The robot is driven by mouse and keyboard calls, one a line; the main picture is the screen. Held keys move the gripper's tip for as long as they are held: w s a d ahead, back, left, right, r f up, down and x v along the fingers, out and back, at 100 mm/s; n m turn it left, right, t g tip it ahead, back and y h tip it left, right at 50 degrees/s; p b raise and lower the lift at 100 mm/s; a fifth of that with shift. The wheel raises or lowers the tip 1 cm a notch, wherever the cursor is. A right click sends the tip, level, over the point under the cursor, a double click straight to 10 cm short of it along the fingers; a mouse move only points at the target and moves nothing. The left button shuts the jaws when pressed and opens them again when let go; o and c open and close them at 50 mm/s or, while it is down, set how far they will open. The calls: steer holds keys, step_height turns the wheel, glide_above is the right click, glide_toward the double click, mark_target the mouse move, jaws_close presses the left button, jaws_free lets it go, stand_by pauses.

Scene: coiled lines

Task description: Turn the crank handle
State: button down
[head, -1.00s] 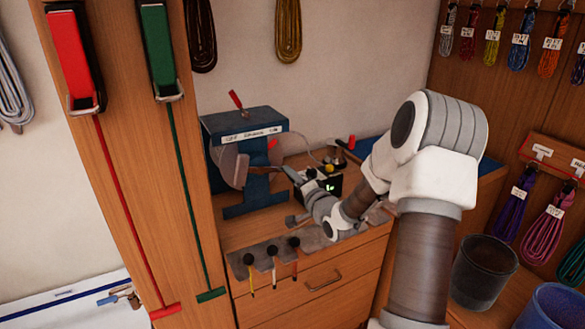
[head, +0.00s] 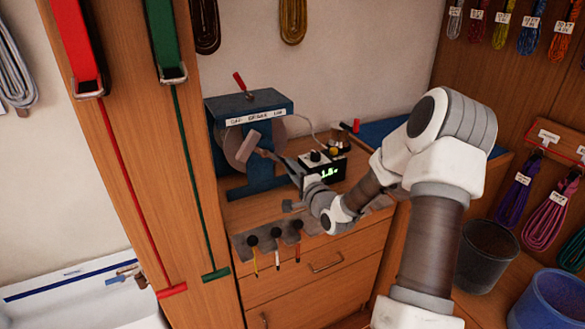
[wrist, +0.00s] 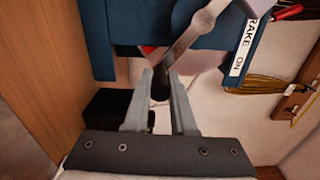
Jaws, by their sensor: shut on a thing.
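The blue winding machine (head: 249,118) stands on the wooden bench, with a grey disc (head: 233,143) and a flat crank arm (head: 248,146) on its front side. In the wrist view the grey metal crank arm (wrist: 188,40) slants down to a dark cylindrical crank handle (wrist: 160,90). My gripper (wrist: 160,82) is shut on that handle, one finger on each side. In the head view my gripper (head: 273,157) reaches left to the machine's front; the handle is too small to make out there.
A small black box (head: 322,165) with a lit green display stands right beside my gripper. A red lever (head: 240,82) sits on top of the machine. Several knobbed tools (head: 275,237) hang at the bench's front edge. A wooden post (head: 150,200) stands close on the left.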

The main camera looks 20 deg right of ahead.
steer(key=c, duration=0.8)
jaws_free()
steer(key=shift+o, duration=0.2)
steer(key=s, duration=1.7)
steer(key=shift+s+d+p, duration=0.2)
steer(key=shift+d+p, duration=0.05)
steer(key=shift+p, duration=0.1)
